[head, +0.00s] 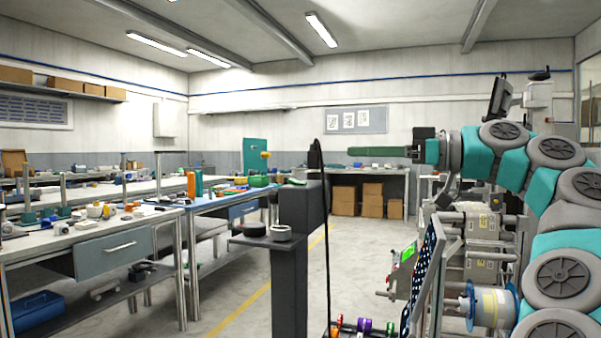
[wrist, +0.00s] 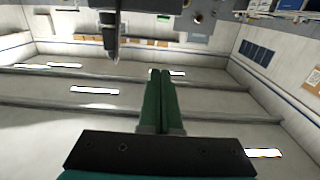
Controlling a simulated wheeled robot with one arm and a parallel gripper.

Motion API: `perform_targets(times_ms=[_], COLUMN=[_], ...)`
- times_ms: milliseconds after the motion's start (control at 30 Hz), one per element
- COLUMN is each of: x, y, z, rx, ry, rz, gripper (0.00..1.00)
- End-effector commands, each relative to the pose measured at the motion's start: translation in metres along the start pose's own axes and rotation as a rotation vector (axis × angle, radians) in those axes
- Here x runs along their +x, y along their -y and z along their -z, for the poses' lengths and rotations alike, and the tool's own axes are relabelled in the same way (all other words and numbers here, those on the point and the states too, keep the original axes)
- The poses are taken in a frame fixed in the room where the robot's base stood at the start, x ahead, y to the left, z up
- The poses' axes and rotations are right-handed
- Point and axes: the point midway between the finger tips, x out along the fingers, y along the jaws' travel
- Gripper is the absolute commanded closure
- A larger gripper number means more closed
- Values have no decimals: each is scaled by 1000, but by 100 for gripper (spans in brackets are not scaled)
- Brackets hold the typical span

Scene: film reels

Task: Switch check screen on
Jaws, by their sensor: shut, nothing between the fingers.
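My gripper (head: 350,151) is held out level in mid-air in the head view, its long green fingers pointing left. In the wrist view its fingers (wrist: 160,74) lie side by side, shut and empty, touching nothing. A dark monitor (head: 497,99) sits high on the machine at the right, behind my arm, and is seen at a slant. Its display face is not clear, so I cannot tell whether it is lit or whether it is the check screen. A small green panel (head: 408,254) shows lower on the machine.
A reel machine (head: 480,225) with rollers stands at the right, partly behind my arm. A dotted black panel (head: 424,275) stands before it. Cluttered workbenches (head: 105,235) line the left, and a back bench (head: 385,171) has boxes beneath. The middle floor (head: 360,240) is clear.

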Motion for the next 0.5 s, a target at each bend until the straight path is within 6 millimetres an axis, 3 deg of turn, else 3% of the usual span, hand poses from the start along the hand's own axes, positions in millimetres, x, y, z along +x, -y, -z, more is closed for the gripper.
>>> perform_targets(times_ms=[267, 500], x=[16, 62], y=[0, 0], z=[-2, -1], rx=[1, 1], ry=[2, 2], rz=[2, 3], gripper=[100, 100])
